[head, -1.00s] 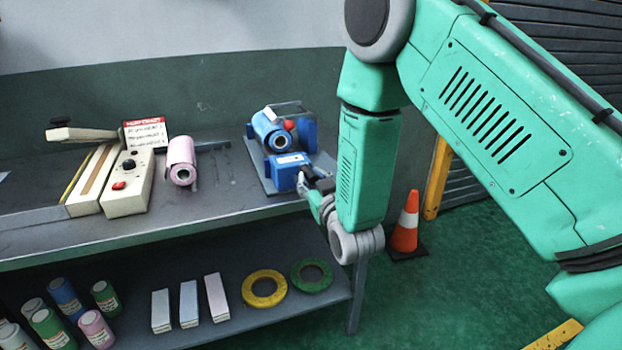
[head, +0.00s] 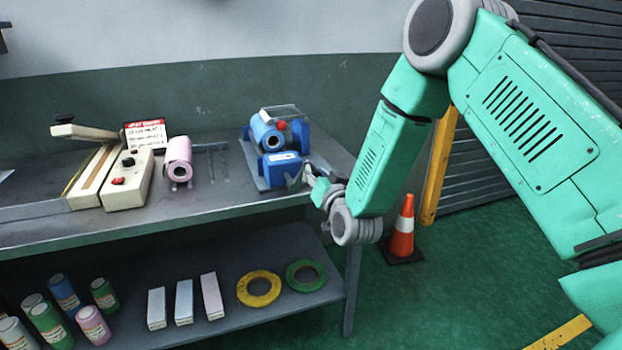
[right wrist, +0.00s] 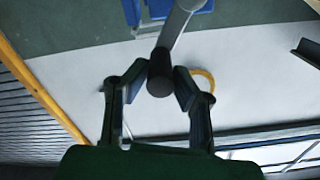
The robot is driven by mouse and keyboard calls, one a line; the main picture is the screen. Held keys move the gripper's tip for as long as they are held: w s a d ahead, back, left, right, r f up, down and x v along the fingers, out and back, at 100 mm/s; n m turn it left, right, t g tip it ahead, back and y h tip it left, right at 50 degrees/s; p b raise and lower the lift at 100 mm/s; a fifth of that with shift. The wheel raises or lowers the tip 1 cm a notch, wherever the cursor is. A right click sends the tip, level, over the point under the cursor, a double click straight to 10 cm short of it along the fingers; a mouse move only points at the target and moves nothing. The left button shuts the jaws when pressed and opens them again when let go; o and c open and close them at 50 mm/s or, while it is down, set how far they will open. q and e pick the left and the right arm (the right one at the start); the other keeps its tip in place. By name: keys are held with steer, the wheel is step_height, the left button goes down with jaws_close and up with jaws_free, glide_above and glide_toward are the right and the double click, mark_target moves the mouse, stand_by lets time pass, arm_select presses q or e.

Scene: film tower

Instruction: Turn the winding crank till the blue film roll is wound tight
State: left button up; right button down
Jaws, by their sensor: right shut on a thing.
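The blue film roll (head: 266,134) sits on the blue winding machine (head: 281,166) at the right end of the bench. My right gripper (head: 306,178) is at the machine's front right side. In the right wrist view its two fingers (right wrist: 159,82) are closed around the dark crank handle (right wrist: 160,70). The grey crank arm (right wrist: 178,27) runs from the handle up toward the blue machine body. In the head view the crank is mostly hidden by the gripper. I cannot tell how tight the roll is. My left gripper is out of view.
A pink roll (head: 178,155) and a cream sealer (head: 126,180) stand left on the grey bench (head: 215,205). The shelf below holds bottles, boxes, a yellow ring (head: 259,301) and a green ring (head: 306,289). An orange cone (head: 402,235) stands right of the bench.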

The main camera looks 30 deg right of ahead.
step_height(320, 180, down, 10)
steer(key=d+m+b, duration=0.2)
steer(key=m+b, duration=1.1)
steer(key=m, duration=0.4)
steer(key=shift+s+d+m, duration=0.25)
steer(key=shift+s+m, duration=0.05)
steer(key=shift+r, duration=0.1)
steer(key=c, duration=1.4)
jaws_free()
steer(key=shift+d, duration=0.1)
steer(key=shift+o, duration=0.2)
steer(key=shift+s, duration=0.1)
steer(key=v, duration=1.1)
steer(key=shift+s, duration=0.35)
